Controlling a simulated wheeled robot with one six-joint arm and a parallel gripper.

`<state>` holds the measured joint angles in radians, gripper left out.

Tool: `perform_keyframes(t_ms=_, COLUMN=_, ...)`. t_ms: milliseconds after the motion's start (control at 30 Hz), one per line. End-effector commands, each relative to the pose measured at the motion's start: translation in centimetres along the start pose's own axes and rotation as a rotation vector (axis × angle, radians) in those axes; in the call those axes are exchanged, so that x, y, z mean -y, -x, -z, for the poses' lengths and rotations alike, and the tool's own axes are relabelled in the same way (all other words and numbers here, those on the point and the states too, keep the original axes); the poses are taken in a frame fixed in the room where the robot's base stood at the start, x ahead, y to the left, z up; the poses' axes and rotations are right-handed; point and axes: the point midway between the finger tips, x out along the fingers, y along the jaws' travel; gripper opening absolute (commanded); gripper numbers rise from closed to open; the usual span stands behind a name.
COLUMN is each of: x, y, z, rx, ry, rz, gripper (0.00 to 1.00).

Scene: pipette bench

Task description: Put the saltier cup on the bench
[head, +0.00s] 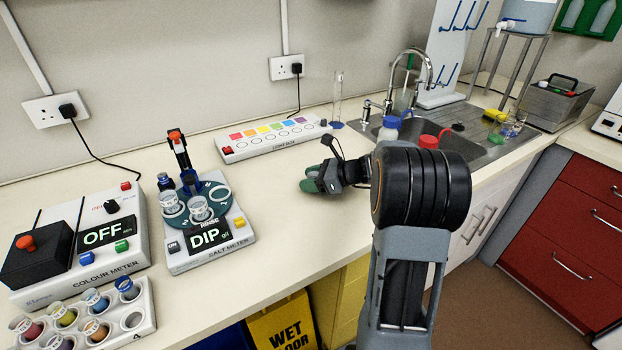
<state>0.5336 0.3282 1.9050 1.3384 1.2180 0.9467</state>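The salt meter (236,241) stands on the bench (290,235) left of centre, its display reading DIP. A teal turntable on it bears two clear cups, a left cup (169,201) and a right cup (199,208); their labels are too small to read. A dark probe with a red top (176,139) rises behind them. I cannot tell by sight which cup is saltier. My gripper (310,180), with green fingertips, is over the bench right of the meter, apart from both cups. Its finger gap cannot be made out, and no cup shows at it.
A colour meter (132,262) reading OFF and a rack (148,326) of coloured cups stand at the left. A light box (272,151) lies at the back. A sink with tap (428,68) and bottles is at the right. Bare bench lies between salt meter and gripper.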

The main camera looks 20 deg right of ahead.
Motion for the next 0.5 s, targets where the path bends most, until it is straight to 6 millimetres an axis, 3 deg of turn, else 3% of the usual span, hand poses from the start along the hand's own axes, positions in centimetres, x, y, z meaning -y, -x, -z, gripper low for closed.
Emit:
perform_keyframes(t_ms=200, x=-0.01, y=0.0, z=-0.03, rx=0.0, ry=0.0, rz=0.0, gripper=0.69)
perform_keyframes(t_ms=500, x=0.0, y=0.14, z=-0.39, rx=0.0, ry=0.001, rz=0.0, gripper=0.7)
